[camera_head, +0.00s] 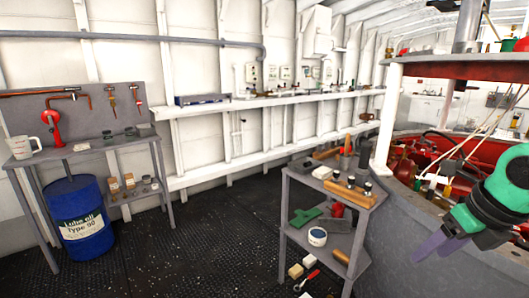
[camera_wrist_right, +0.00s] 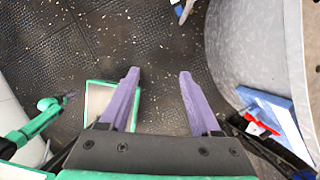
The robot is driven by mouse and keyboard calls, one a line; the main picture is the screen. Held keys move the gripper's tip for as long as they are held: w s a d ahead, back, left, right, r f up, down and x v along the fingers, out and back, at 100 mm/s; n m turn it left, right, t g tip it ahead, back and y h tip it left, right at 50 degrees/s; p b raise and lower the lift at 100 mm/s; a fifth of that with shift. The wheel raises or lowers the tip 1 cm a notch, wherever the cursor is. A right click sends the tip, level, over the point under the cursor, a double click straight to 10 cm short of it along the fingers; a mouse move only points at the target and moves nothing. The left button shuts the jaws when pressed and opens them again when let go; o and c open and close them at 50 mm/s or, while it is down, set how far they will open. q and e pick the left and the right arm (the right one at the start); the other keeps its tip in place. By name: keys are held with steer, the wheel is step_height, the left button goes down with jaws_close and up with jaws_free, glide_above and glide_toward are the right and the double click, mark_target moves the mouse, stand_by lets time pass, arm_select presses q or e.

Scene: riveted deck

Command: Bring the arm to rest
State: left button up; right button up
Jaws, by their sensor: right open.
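My right gripper (camera_head: 437,248) is at the right of the head view, beside the grey curved wall, with its purple fingers pointing down and left. In the right wrist view the two fingers of this gripper (camera_wrist_right: 160,76) are spread apart with nothing between them. Dark speckled floor shows beyond the fingertips. My left gripper does not show in the head view.
A grey shelf stand (camera_head: 284,222) with tools and tubs stands left of the right gripper. The curved grey wall (camera_head: 395,225) is close by. A blue drum (camera_head: 80,205) stands under a workbench (camera_head: 95,152) at left. Small items lie on the floor by the stand; the middle floor is clear.

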steer(key=w+a+f+m+t+y+p, duration=0.1)
steer(key=w+f+m+t+y, duration=0.15)
steer(key=w+m+y, duration=0.35)
steer(key=w+a+f+m+t+y+p, duration=0.1)
steer(key=w+f+t+y+p, duration=0.15)
steer(key=w, duration=0.55)
steer(key=d+f+m+t+h+p, duration=0.1)
steer(key=d+f+m+t+h, duration=0.3)
steer(key=f+m, duration=0.6)
steer(key=d+f+m+t+h+p, duration=0.1)
steer(key=d+f+m+h, duration=0.35)
steer(key=f, duration=0.95)
steer(key=s+a+f+m+g+h+p, duration=0.15)
steer(key=s+f+m+g, duration=0.7)
steer(key=s+f, duration=1.35)
steer(key=s+a+f+m+g, duration=0.2)
steer(key=s+a+f, duration=0.3)
steer(key=s, duration=0.5)
steer(key=s+a+f+m+g, duration=0.2)
steer(key=s+a+f, duration=0.3)
steer(key=s, duration=0.5)
steer(key=shift+s+a+f+m+g+y+p, duration=0.2)
steer(key=shift+a+m+g+y+p, duration=0.15)
steer(key=shift+a, duration=0.85)
